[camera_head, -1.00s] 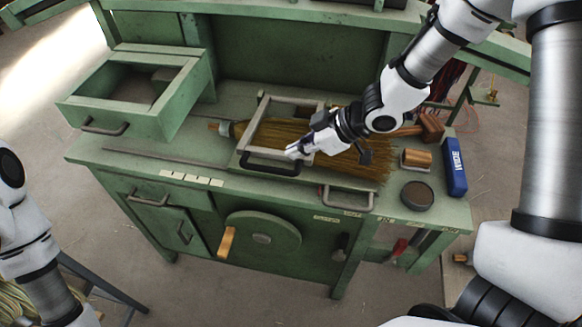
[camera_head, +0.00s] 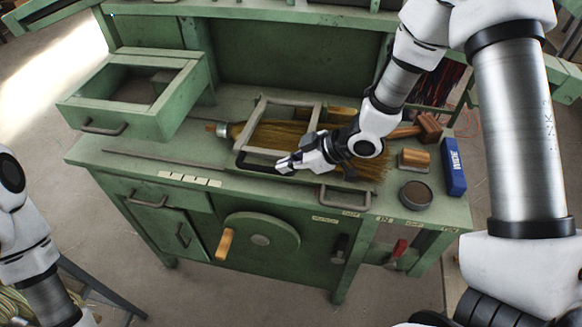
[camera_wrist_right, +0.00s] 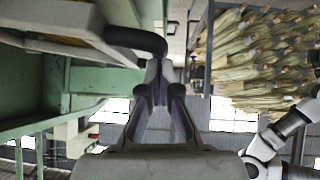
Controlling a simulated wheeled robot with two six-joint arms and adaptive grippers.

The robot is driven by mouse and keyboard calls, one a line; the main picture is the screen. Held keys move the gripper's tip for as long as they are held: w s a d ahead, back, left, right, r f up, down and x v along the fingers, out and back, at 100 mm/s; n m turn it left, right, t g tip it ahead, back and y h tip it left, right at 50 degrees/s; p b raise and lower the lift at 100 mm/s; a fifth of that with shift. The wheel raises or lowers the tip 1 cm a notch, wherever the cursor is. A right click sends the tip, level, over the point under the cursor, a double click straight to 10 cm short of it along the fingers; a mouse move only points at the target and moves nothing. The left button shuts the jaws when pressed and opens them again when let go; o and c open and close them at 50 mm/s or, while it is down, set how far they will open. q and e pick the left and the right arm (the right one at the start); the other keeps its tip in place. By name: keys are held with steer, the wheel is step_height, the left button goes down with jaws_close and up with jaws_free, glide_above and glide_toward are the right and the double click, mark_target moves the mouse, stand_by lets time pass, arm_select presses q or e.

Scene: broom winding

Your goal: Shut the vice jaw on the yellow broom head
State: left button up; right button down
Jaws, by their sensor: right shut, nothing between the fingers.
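The yellow broom head (camera_head: 275,135) lies on the green bench, its bristles fanned to the right. The grey vice jaw frame (camera_head: 262,108) spans it, with a black handle (camera_head: 240,162) along its front edge. My right gripper (camera_head: 284,167) is shut and empty at the right end of that handle and hides part of it. In the right wrist view, the fingertips (camera_wrist_right: 160,70) meet just beside the bent end of the black handle (camera_wrist_right: 138,40); whether they touch I cannot tell. My left gripper is out of frame; only its arm shows at the left.
An open green drawer box (camera_head: 130,120) stands at the back left. A wooden mallet (camera_head: 428,127), a small wooden block (camera_head: 414,158), a round dark tin (camera_head: 416,194) and a blue box (camera_head: 454,168) are at the right. A wheel with a wooden handle (camera_head: 224,244) is on the bench front.

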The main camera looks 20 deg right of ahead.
steer(key=s+f, duration=0.3)
steer(key=f, duration=0.2)
arm_select(q)
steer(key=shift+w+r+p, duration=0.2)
steer(key=shift+p, duration=0.95)
arm_select(e)
steer(key=s+d+r+g, duration=0.1)
steer(key=s+d+r, duration=0.2)
steer(key=r, duration=0.7)
steer(key=shift+s+d, duration=0.2)
steer(key=shift+d, duration=0.4)
